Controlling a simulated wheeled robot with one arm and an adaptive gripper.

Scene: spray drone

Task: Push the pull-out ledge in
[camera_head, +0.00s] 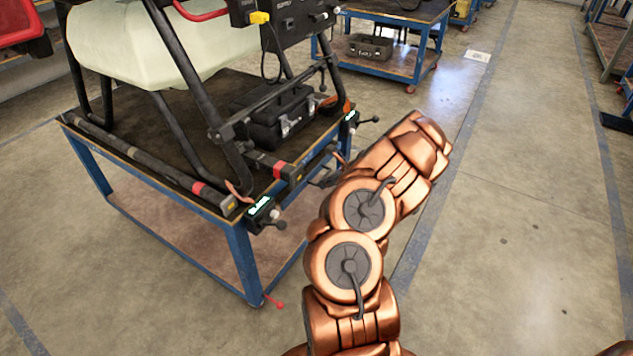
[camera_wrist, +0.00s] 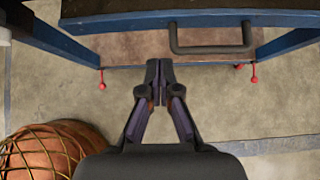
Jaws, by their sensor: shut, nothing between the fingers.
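In the wrist view, the ledge (camera_wrist: 120,23) shows as a blue-edged front across the top, with a dark top surface. A dark U-shaped handle (camera_wrist: 213,50) hangs out from it, right of centre. My gripper (camera_wrist: 159,68) is shut and empty; its fingertips appear just below the blue front and left of the handle. I cannot tell whether they touch it. In the head view, the blue work table (camera_head: 237,258) stands left of my copper arm. The arm hides most of the ledge side there, so how far the ledge sticks out is unclear.
A black frame with a pale tank (camera_head: 160,45) and a black case (camera_head: 275,120) stand on the table. Clamps with green displays (camera_head: 262,207) sit at its edge. Another blue table (camera_head: 385,60) is behind.

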